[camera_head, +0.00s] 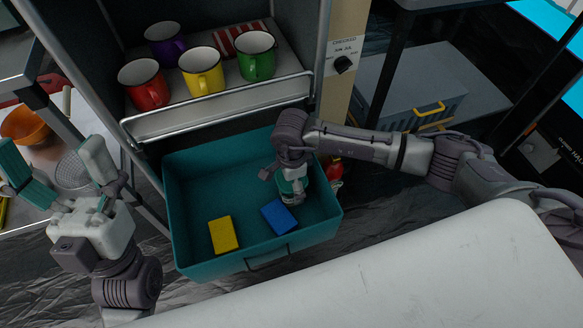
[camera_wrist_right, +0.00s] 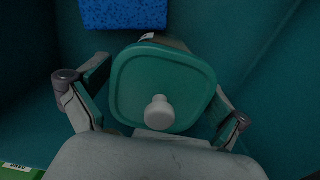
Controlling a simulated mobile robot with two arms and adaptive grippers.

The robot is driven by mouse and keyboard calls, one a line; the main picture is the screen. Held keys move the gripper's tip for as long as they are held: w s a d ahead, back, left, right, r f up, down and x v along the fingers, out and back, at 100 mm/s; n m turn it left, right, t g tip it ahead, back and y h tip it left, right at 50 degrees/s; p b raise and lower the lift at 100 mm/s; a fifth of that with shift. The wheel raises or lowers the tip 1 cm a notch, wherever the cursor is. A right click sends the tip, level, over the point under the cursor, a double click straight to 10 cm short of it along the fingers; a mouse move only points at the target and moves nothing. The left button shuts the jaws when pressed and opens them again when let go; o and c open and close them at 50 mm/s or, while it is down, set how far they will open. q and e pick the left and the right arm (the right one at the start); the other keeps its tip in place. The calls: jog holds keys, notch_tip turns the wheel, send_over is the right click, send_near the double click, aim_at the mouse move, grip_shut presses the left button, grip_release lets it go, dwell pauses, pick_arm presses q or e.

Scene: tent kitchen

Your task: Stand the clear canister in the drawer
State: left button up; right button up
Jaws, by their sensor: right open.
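The clear canister (camera_head: 293,191) is in the teal drawer (camera_head: 190,262), near its right wall, partly hidden by my right gripper. In the right wrist view its teal lid (camera_wrist_right: 160,85) with a white knob faces the camera; it looks upright, its base is hidden. My right gripper (camera_head: 287,178) is over it from above, open, with a finger on each side of the lid. I cannot tell whether the fingers touch it. My left gripper (camera_head: 52,150) is open and empty, left of the drawer.
A yellow sponge (camera_head: 224,235) and a blue sponge (camera_head: 279,217) lie in the drawer. The blue one is close to the canister. The drawer's back left is bare. Several mugs (camera_head: 203,72) stand on the shelf above. A red object (camera_head: 334,168) is just outside the drawer's right wall.

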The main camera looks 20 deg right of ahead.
notch_tip(320, 180, up, 5)
jog(key=shift+r+p, duration=0.1)
jog(key=shift+p, duration=0.85)
notch_tip(320, 180, up, 6)
jog(key=shift+f+p, duration=0.25)
jog(key=shift+p, duration=0.6)
pick_arm(q)
jog(key=w+d+f+g+y, duration=0.1)
jog(key=w+f+g+y, duration=0.2)
jog(key=w+f+g, duration=0.7)
jog(key=shift+w+d+f+y, duration=0.15)
jog(key=shift+w+y, duration=0.15)
jog(key=shift+w, duration=0.1)
pick_arm(e)
jog(key=shift+r, duration=0.35)
